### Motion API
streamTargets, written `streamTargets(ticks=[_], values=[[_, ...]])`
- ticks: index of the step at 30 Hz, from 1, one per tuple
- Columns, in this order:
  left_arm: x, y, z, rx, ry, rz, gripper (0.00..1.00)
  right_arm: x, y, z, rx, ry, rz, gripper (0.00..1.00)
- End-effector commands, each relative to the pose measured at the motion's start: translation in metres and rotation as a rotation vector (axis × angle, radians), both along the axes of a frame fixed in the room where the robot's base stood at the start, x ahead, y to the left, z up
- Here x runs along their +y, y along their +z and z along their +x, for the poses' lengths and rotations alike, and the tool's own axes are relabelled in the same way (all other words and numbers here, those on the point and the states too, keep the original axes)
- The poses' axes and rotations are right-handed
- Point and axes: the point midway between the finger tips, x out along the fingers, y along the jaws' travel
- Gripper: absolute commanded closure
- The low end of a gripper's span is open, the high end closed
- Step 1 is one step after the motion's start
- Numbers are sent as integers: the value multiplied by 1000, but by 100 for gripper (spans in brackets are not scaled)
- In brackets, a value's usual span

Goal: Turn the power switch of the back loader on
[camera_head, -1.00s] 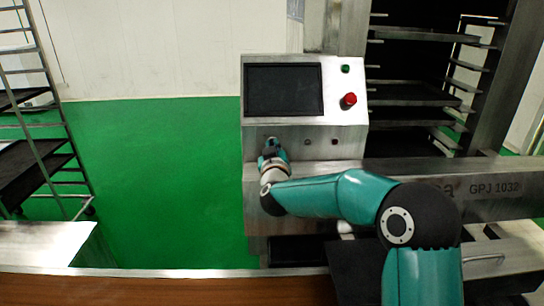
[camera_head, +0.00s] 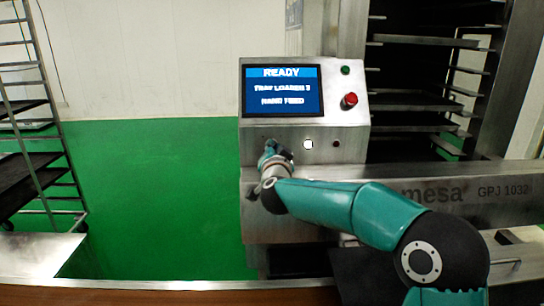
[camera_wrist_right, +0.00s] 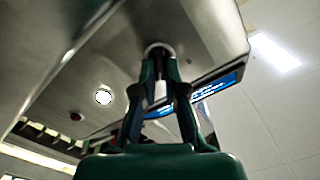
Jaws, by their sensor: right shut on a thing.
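The back loader's control box (camera_head: 222,0) is not at the frame's edge but stands mid-view as a steel panel (camera_head: 346,80). Its screen (camera_head: 283,100) is lit blue and reads READY. The power switch (camera_wrist_right: 158,50) is on the lower panel, mostly hidden by my gripper in the head view. My right gripper (camera_head: 271,152) is at the lower panel's left part; in the wrist view its fingers (camera_wrist_right: 163,78) are shut around the switch. A round white lamp (camera_head: 308,144) right of the switch glows. My left gripper is out of view.
A red button (camera_head: 349,100) and a green button (camera_head: 345,70) sit right of the screen. A tray rack (camera_head: 425,95) stands behind at right, another rack (camera_head: 40,150) at far left. The green floor (camera_head: 150,190) between is clear.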

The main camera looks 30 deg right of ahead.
Motion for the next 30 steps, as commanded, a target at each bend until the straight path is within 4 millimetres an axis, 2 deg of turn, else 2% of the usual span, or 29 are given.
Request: streamTargets(ticks=[10, 26, 27, 30], values=[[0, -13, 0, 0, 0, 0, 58, 0, -1, 0, -87, 3, 139, 100], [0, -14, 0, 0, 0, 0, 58, -1, 0, 0, -103, 2, 166, 100], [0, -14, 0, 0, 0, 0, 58, -1, 0, 0, -103, 2, 166, 88], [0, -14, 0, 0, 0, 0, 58, -1, 0, 0, -102, 1, 166, 71]])
